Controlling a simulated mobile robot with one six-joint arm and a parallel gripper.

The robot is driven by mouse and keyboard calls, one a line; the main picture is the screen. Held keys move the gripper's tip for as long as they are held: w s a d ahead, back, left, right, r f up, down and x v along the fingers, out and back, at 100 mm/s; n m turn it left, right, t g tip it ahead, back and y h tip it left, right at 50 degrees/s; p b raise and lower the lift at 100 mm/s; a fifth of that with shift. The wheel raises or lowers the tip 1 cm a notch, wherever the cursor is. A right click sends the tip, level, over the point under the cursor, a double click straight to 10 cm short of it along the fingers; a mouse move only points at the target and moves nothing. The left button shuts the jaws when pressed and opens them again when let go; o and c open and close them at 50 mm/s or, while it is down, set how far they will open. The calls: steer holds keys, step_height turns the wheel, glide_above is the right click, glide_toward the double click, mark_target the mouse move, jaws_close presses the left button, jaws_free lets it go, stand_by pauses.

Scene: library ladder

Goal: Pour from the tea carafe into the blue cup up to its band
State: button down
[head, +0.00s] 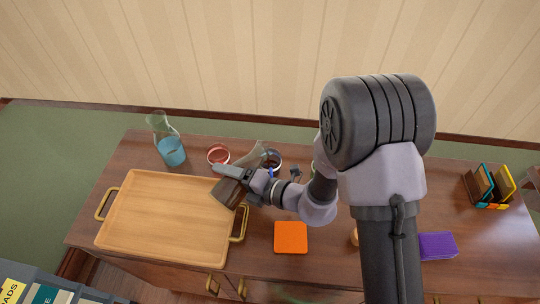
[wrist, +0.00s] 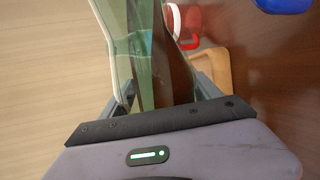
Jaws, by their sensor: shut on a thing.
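My gripper (head: 229,172) is shut on the tea carafe (head: 227,193), a clear glass vessel with brown tea in its lower part. The carafe is tilted, with its flared glass mouth toward the upper right, near the blue cup (head: 271,160). In the wrist view the carafe's glass (wrist: 120,35) stands between my fingers (wrist: 162,95). The blue cup is partly hidden by my arm; its fill level and band cannot be made out. A blue edge (wrist: 284,5) shows at the top of the wrist view. No stream of tea can be made out.
A red cup (head: 218,154) stands left of the blue cup, and a carafe of blue liquid (head: 171,151) farther left. A wooden tray (head: 165,215) lies below left. An orange square (head: 291,237), a purple block (head: 438,245) and a book rack (head: 490,187) are on the desk.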

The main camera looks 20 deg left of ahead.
steer(key=shift+w+r+m+p, duration=0.15)
steer(key=shift+m+p, duration=0.15)
steer(key=shift+p, duration=0.2)
stand_by(1.9)
